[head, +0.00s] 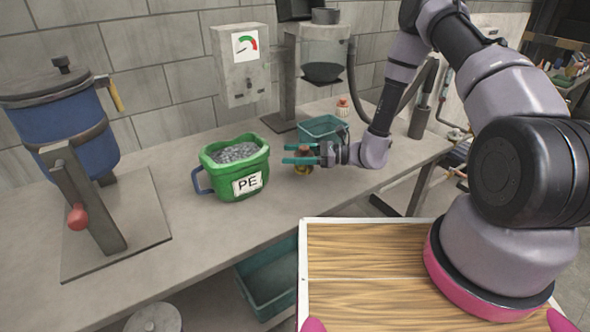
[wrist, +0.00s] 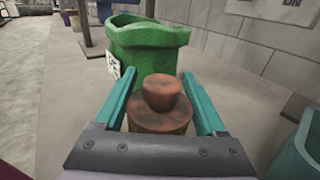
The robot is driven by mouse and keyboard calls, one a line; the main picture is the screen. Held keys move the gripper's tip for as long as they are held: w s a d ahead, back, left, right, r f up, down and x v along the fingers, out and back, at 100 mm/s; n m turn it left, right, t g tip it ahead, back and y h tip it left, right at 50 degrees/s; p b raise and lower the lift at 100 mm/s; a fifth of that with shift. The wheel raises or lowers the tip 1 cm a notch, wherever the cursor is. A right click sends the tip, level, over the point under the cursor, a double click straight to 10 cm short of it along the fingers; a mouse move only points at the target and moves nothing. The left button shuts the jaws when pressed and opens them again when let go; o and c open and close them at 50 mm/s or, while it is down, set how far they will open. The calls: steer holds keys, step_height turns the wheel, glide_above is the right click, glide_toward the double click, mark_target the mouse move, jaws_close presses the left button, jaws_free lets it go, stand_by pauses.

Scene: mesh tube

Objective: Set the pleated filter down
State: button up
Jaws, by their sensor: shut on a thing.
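My gripper (head: 286,154) reaches left over the bench with its teal fingers shut on a small rusty-brown round piece with a narrower knob on top, which I take to be the pleated filter (head: 303,171). Its lower part looks yellowish in the head view; pleats cannot be made out. In the wrist view the filter (wrist: 160,120) stands upright between the fingers (wrist: 162,85), close to the palm. Its underside is hidden there, and I cannot tell whether it touches the bench.
A green PE bucket (head: 228,188) of grey granules stands just left of the fingertips. A teal bin (head: 318,124) sits behind the gripper, with a small red-and-white item (head: 342,107) beyond. A blue vessel on a stand (head: 75,130) is at left. Bare bench (head: 225,235) lies in front.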

steer(key=shift+f, duration=2.3)
steer(key=shift+f, duration=0.15)
steer(key=o, duration=1.3)
steer(key=d, duration=1.2)
steer(key=shift+s+r, duration=0.15)
steer(key=shift+r, duration=0.2)
steer(key=s+d+r+n+g+h, duration=0.2)
steer(key=r+n+h, duration=0.25)
steer(key=r, duration=0.75)
steer(key=s+d+r+n+g+h, duration=0.25)
steer(key=r+n, duration=0.25)
steer(key=r, duration=0.6)
steer(key=s+d+r+n+t+h, duration=0.1)
steer(key=s+d+r+t+h, duration=0.2)
steer(key=r, duration=0.4)
steer(key=s+d+r+n+t+h, duration=0.2)
steer(key=s+d+r+t, duration=0.1)
steer(key=r, duration=0.4)
steer(key=s+d+r+n+t+h, duration=0.1)
steer(key=s+d+r+t+h, duration=0.2)
steer(key=s+r, duration=0.4)
steer(key=shift+s+d+r+n+t+h, duration=0.15)
steer(key=shift+d+n+t+h, duration=0.3)
steer(key=shift+t, duration=0.6)
